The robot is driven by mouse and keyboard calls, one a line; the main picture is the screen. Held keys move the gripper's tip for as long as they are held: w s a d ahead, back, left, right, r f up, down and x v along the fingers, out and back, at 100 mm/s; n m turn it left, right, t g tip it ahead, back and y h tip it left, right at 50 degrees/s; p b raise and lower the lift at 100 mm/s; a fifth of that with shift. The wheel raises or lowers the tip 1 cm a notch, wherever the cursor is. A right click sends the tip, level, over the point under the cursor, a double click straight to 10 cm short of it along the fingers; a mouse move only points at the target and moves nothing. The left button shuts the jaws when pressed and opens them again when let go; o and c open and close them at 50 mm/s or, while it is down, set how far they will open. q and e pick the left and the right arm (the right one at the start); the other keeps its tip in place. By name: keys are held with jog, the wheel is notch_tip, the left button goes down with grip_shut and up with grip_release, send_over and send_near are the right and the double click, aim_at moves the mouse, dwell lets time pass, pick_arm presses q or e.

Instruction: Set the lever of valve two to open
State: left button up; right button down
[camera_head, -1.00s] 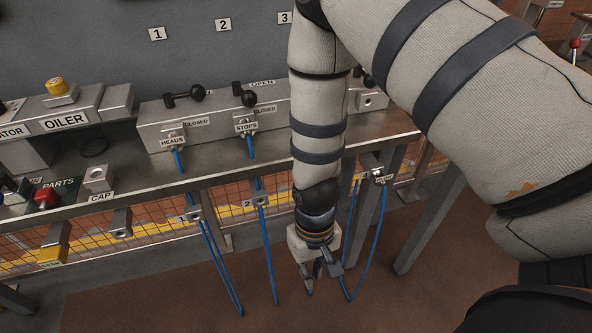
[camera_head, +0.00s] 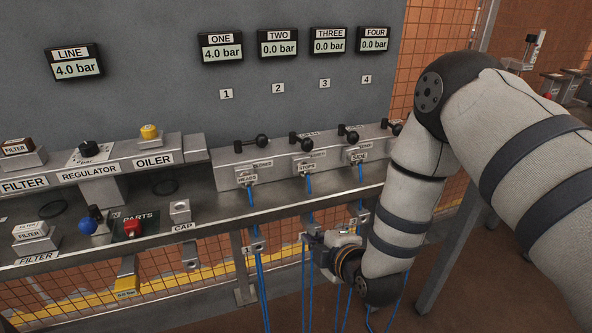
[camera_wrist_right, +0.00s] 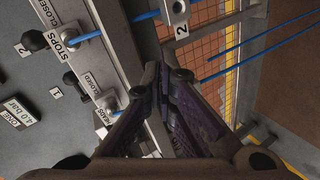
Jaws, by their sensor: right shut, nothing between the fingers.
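Valve two's lever (camera_head: 305,145) has a black ball knob on the grey valve block, above the STOPS label (camera_head: 305,166). The knob points forward, near a CLOSED label. It also shows in the right wrist view (camera_wrist_right: 36,41), at upper left. Gauge TWO (camera_head: 278,43) reads 0.0 bar. My right gripper (camera_head: 314,238) is shut and empty, in front of the bench edge, below and apart from the lever. Its dark fingers fill the middle of the wrist view (camera_wrist_right: 168,100). My left gripper is out of view.
Valve one's lever (camera_head: 262,140) points right, and gauge ONE (camera_head: 221,47) reads 4.0 bar. Levers three (camera_head: 351,136) and four stand to the right, four partly behind my arm. Blue hoses (camera_head: 262,290) hang near the gripper. The bench's front edge (camera_head: 215,232) lies beside it.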

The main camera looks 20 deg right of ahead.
aim_at(300, 141)
jog(key=w+d+r+n+t, duration=0.1)
jog(key=w+r+n+t, duration=0.1)
jog(key=w+r+n, duration=0.3)
jog(key=w+r+t, duration=0.3)
jog(key=r, duration=0.4)
jog(key=shift+g, duration=0.3)
jog(key=w, duration=0.5)
jog(key=w+f+b, duration=0.1)
jog(key=w, duration=0.2)
jog(key=shift+w+a+f, duration=0.1)
jog(key=shift+a, duration=0.05)
jog(key=shift+w, duration=0.65)
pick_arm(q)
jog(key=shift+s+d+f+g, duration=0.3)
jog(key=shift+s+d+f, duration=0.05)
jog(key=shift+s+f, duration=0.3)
pick_arm(e)
jog(key=shift+r, duration=0.45)
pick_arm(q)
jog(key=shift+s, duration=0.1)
pick_arm(e)
jog(key=shift+w, duration=0.1)
